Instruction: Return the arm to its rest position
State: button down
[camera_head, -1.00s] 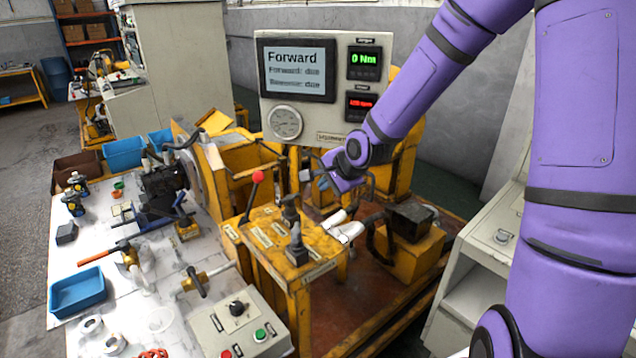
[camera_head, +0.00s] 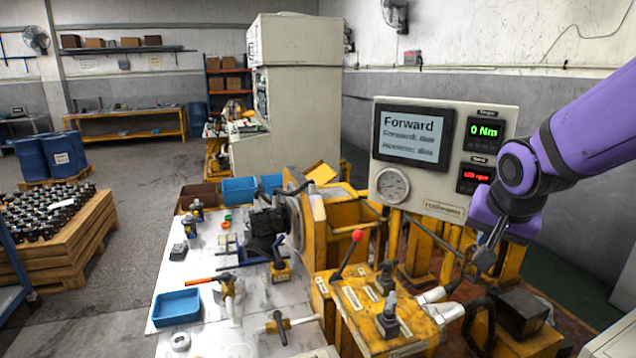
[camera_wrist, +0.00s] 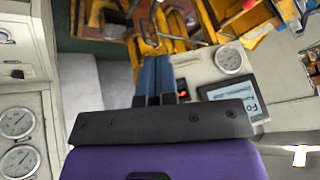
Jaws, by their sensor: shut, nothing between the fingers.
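My purple arm (camera_head: 595,125) enters from the right edge in the head view. My gripper (camera_head: 487,258) hangs at its end, pointing down, in front of the lower right of the display panel (camera_head: 440,193). In the wrist view the gripper's blue fingers (camera_wrist: 157,76) lie together, shut with nothing between them. The gripper appears apart from the yellow lever stand (camera_head: 362,300) to its lower left. The panel's screen reads "Forward".
The white workbench (camera_head: 205,275) holds a blue tray (camera_head: 176,307), tools and a black motor (camera_head: 268,222). A red-knobbed lever (camera_head: 357,236) stands up near the gripper. A wooden crate of parts (camera_head: 62,240) stands left. The floor between is clear.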

jog(key=s+r+n, duration=0.3)
jog(key=s+r, duration=0.1)
jog(key=s, duration=0.5)
jog(key=s+d+r+n+y, duration=0.1)
jog(key=s+r+n, duration=0.2)
jog(key=s, duration=0.6)
jog(key=shift+d+r+g, duration=0.15)
jog(key=shift+r+g, duration=0.25)
jog(key=shift+r, duration=0.05)
